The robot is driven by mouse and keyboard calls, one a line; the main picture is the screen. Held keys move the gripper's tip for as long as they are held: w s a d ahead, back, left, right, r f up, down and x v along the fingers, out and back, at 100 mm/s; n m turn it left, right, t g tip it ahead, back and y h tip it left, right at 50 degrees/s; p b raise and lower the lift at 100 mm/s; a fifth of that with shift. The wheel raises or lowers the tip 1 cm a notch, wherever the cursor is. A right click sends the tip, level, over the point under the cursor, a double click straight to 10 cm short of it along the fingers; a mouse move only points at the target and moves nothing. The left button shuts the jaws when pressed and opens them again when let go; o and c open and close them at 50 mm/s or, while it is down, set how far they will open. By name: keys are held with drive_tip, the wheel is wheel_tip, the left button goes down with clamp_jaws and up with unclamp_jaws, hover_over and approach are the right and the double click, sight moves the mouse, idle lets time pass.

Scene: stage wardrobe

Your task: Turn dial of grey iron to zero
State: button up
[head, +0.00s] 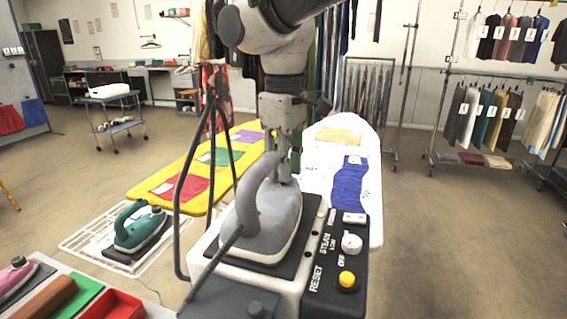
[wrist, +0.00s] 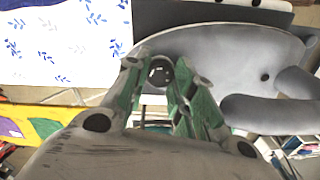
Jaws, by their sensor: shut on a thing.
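The grey iron (head: 284,212) rests on the dark plate of the steam station, with its big handle arching up on the left. My gripper (head: 284,170) points down at the far side of the iron's body. In the wrist view the iron's grey body (wrist: 225,50) fills the upper right. There my gripper (wrist: 160,72) is closed around a small dark round dial (wrist: 160,69) at the iron's edge, with a fingertip at each side. Pale marks show on the dial, but its setting is too small to read. The head view hides the dial behind the gripper.
The station's black panel (head: 322,279) has a white knob (head: 351,243) and a yellow button (head: 346,280). A green iron (head: 138,228) stands on a wire rack at left. Yellow (head: 172,168) and white (head: 372,213) ironing boards lie behind. A dark hose arches left of the grey iron.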

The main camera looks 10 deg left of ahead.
drive_tip(key=n, duration=0.5)
idle(0.6)
drive_tip(key=o, duration=1.1)
